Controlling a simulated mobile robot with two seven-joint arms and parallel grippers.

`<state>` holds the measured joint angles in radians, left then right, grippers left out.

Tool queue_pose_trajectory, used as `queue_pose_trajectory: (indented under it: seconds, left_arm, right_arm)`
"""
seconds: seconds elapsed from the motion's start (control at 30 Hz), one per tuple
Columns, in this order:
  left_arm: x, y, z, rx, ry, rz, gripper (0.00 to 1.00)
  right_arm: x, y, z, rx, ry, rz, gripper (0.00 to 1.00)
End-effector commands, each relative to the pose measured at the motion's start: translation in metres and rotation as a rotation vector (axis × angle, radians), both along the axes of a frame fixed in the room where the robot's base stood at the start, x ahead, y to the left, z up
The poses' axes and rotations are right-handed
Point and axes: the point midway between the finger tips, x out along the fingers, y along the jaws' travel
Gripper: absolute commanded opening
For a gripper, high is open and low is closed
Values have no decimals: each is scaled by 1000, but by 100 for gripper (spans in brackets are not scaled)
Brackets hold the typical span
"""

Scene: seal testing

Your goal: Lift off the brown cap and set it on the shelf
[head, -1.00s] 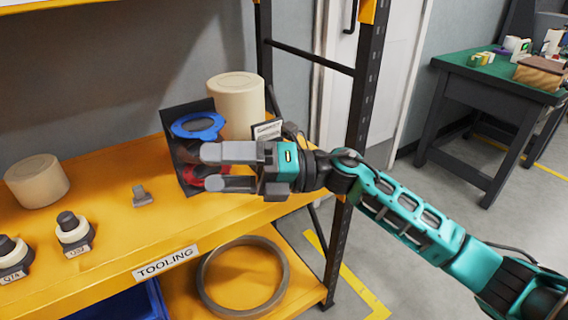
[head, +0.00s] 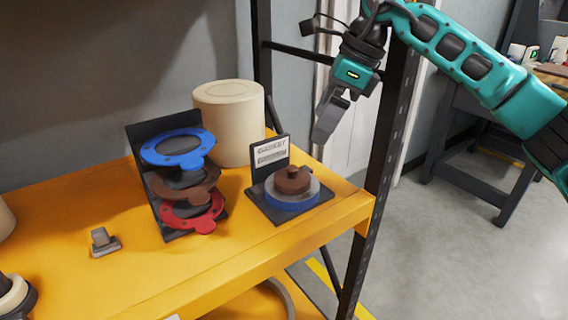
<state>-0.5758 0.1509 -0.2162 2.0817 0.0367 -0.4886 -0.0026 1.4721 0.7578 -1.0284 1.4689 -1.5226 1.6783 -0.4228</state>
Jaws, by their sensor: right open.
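The brown cap (head: 292,181), a round disc with a small knob on top, sits on a pale grey ring over a blue ring (head: 290,204). This stack stands on a dark base with an upright label plate (head: 271,157) behind it, at the right end of the yellow shelf (head: 200,267). My right gripper (head: 326,132) is above and slightly right of the cap, pointing down, apart from it and empty. Its fingers overlap in this view. My left gripper is out of view.
A dark rack (head: 143,137) holds blue, brown and red flanged rings left of the cap. A cream cylinder (head: 228,120) stands behind. A small grey block (head: 104,242) lies at left. A black shelf post (head: 381,190) rises at right. The shelf's front middle is clear.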

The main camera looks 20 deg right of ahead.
Motion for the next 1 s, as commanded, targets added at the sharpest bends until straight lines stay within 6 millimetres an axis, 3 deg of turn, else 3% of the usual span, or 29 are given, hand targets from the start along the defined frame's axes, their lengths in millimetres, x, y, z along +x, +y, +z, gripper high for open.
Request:
queue_pose_trajectory:
  seconds: [0.17,0.33,0.5,0.77,1.0]
  left_arm:
    - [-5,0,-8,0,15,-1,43]
    - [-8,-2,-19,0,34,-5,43]
    - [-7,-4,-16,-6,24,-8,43]
    - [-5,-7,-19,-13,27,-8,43]
    - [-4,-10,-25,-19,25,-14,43]
  right_arm:
    - [2,2,-11,-6,0,-1,100]
    - [6,14,-42,-4,1,1,100]
    - [11,23,-64,-4,0,-1,100]
    - [13,31,-78,-3,-1,-1,100]
    - [19,46,-110,-2,2,-2,100]
